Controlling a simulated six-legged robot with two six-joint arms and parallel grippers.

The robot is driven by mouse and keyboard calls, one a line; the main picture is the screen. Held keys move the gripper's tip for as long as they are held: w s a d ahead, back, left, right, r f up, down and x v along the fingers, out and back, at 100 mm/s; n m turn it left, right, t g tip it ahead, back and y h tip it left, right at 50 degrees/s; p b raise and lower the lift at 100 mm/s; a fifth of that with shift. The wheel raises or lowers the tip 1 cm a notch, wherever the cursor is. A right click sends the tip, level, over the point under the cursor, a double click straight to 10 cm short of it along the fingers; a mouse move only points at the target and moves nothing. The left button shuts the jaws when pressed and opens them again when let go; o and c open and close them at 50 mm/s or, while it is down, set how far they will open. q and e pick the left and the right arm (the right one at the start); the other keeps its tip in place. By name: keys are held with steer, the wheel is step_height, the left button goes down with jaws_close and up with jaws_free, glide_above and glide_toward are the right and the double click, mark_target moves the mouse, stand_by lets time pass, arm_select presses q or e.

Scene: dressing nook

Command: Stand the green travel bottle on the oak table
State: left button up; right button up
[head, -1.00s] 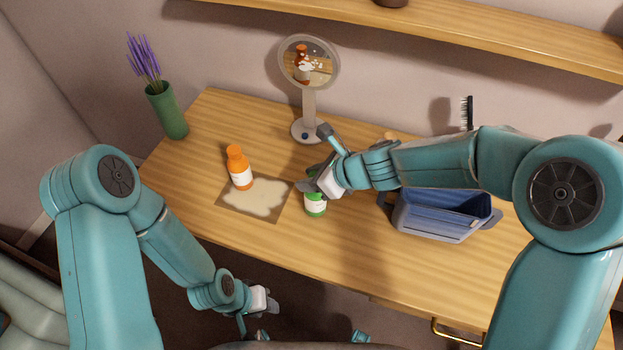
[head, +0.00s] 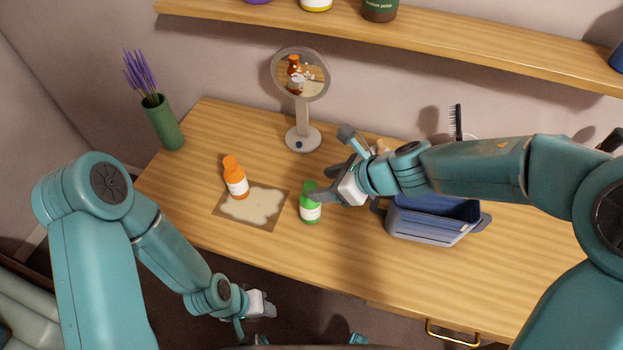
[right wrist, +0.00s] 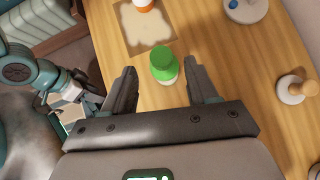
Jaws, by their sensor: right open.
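The green travel bottle (head: 310,203) stands upright on the oak table (head: 300,262), just right of a mat; it has a white label. In the right wrist view the green bottle (right wrist: 164,64) shows from above, between and a little beyond the fingertips. My right gripper (head: 328,180) is open and empty, behind and to the right of the bottle in the head view; its two fingers also show apart in the right wrist view (right wrist: 163,82). My left gripper (head: 264,304) hangs low in front of the table's front edge; its jaw opening is unclear.
An orange bottle (head: 235,178) stands at the back left of the mat (head: 270,222), which bears a pale patch. A round mirror (head: 303,138) stands behind. A blue bin (head: 430,228) is at right, a green vase (head: 163,125) at far left. The front table is clear.

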steer(key=p+v, duration=0.1)
steer(key=v, duration=0.3)
steer(key=shift+s+d+r, duration=0.1)
steer(key=shift+d+r, duration=0.05)
stand_by(0.4)
